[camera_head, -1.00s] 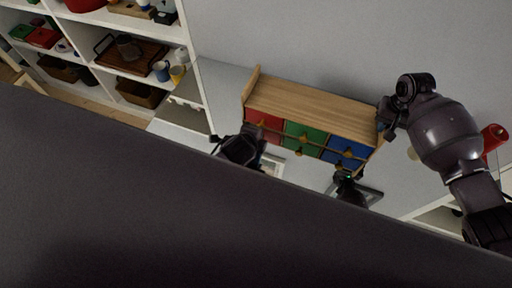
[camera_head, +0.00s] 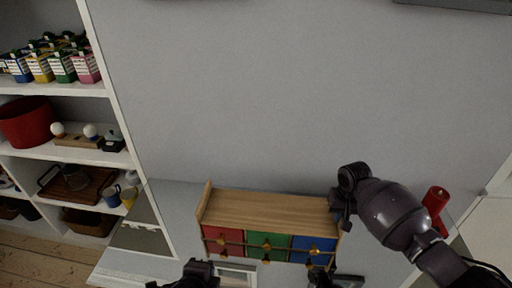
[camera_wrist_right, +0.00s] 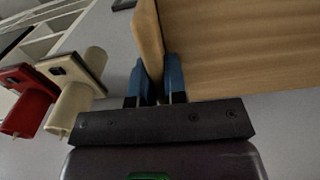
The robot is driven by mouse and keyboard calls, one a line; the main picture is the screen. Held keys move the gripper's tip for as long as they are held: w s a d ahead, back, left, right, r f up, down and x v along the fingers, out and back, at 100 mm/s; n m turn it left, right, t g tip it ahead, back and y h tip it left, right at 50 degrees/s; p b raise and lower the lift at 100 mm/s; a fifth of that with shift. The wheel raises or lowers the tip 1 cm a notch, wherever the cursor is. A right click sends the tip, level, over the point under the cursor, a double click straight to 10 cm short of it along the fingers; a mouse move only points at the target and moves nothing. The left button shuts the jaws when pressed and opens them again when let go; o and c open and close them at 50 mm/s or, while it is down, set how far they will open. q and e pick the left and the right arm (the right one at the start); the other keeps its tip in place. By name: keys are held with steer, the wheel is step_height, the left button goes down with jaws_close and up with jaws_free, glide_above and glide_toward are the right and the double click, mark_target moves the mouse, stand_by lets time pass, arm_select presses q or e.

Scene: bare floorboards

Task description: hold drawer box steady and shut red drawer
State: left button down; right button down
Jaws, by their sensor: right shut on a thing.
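The wooden drawer box (camera_head: 265,208) stands on a pale surface against the grey wall, with red, green and blue fronts. The red drawer (camera_head: 222,241) is at its left end; its front looks about level with the green one, but a small gap cannot be told. My right gripper (camera_head: 341,203) is at the box's right end. In the right wrist view, its blue fingers (camera_wrist_right: 158,82) are shut on the box's upright side panel (camera_wrist_right: 148,40). My left gripper (camera_head: 199,270) is below the red drawer at the picture's bottom edge, partly cut off; its fingers are unclear.
A red cylinder-like object (camera_head: 436,200) stands right of the box, behind my right arm. The wrist view also shows a cream object (camera_wrist_right: 80,88) beside it. White shelves (camera_head: 108,120) with cartons, a red pot and mugs stand at the left. The wall above the box is clear.

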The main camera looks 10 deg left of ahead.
steer(key=c, duration=1.1)
jaws_free()
steer(key=shift+r, duration=0.1)
